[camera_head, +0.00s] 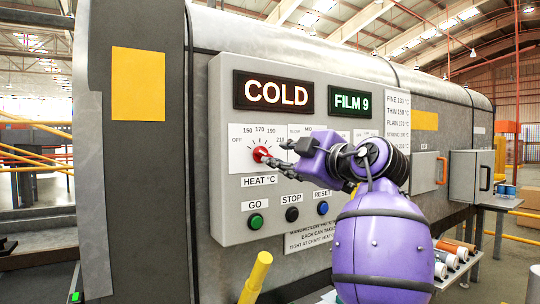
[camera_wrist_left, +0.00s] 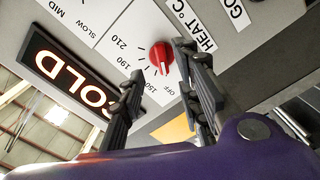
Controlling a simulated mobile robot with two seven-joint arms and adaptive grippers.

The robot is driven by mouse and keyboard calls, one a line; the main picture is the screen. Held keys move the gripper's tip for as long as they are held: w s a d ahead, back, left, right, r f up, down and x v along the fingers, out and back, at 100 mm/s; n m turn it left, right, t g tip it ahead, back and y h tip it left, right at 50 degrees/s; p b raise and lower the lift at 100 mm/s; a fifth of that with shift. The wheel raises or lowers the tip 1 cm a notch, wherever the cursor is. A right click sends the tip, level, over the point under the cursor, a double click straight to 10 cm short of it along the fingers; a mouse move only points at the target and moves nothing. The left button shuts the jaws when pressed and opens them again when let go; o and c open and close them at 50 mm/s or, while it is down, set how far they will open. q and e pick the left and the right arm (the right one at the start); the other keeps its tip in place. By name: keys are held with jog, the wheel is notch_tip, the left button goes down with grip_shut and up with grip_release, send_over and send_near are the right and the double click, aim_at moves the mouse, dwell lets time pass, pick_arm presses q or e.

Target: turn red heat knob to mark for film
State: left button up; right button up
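The red heat knob (camera_head: 261,154) sits on a white dial plate (camera_head: 240,140) marked OFF, 150, 170, 190 and 210, above a HEAT °C label. In the left wrist view the red knob (camera_wrist_left: 161,56) has a white line that seems to point between OFF and 150. My left gripper (camera_head: 281,153) is at the knob. Its fingers (camera_wrist_left: 158,58) are parted with the knob between their tips, one finger very close to it; contact cannot be told. A green display reads FILM 9 (camera_head: 352,101). A chart (camera_head: 397,108) lists films and temperatures. My right gripper is not in view.
A display reads COLD (camera_head: 273,93). Below the dial are a green GO button (camera_head: 256,221), a black STOP button (camera_head: 292,214) and a blue RESET button (camera_head: 323,208). A yellow post (camera_head: 256,278) stands in front. Rolls (camera_head: 455,250) lie at the right.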

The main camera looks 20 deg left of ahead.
aim_at(266, 155)
pick_arm(q)
jog(key=x, duration=0.6)
jog(key=shift+s+a+p, duration=0.1)
jog(key=shift+a+p, duration=0.05)
jog(key=shift+p, duration=0.15)
grip_shut()
